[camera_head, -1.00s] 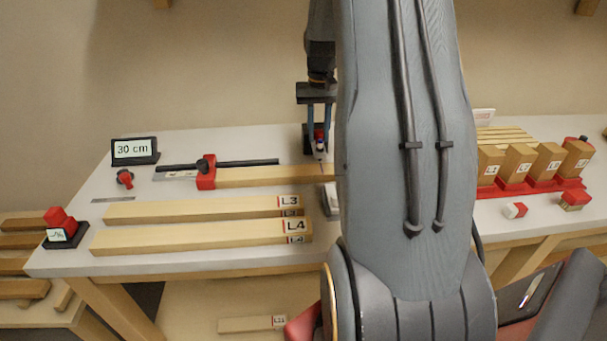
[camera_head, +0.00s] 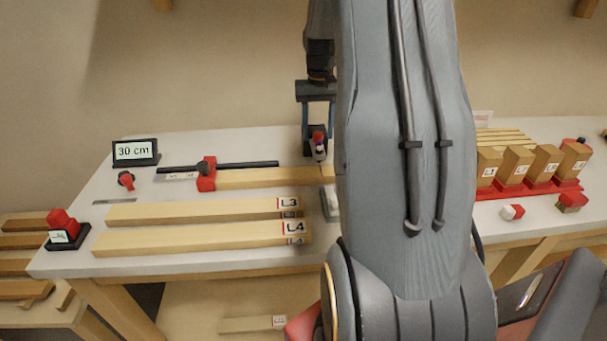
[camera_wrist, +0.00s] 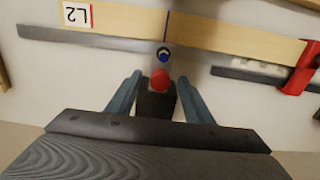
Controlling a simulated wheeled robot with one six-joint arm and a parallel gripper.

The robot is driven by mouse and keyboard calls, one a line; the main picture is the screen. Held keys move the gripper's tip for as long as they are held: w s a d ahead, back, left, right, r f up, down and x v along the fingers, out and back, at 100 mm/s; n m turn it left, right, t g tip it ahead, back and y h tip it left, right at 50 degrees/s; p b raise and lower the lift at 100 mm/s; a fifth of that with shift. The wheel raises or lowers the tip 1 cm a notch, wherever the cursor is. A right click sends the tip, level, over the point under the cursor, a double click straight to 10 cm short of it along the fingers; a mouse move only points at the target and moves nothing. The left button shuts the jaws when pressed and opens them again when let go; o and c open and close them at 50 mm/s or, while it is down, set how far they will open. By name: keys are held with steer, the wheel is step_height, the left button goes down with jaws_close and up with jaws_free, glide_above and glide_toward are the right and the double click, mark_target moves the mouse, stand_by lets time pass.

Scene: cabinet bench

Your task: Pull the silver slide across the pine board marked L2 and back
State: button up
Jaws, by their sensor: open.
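The pine board marked L2 (camera_wrist: 120,18) lies along the bench, with its label at the left in the wrist view; it also shows in the head view (camera_head: 265,178). A thin dark blue line crosses it. The silver slide (camera_wrist: 164,63), with a blue-ringed bolt and a red knob (camera_wrist: 160,79), is at the board's edge by that line; in the head view the red knob (camera_head: 317,138) shows under my gripper. My gripper (camera_wrist: 159,80) is open, one finger on each side of the knob, with visible gaps. Whether the slide touches the board is unclear. My arm hides the board's right part in the head view.
A red stop (camera_head: 206,174) on a black bar stands at the board's left end. Boards L3 (camera_head: 200,209) and L4 (camera_head: 190,237) lie in front. A 30 cm display (camera_head: 135,151) stands back left. Several upright blocks stand in a red rack (camera_head: 530,190) at right.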

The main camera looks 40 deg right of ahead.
steer(key=shift+r+p, duration=2.7)
steer(key=shift+r, duration=1.25)
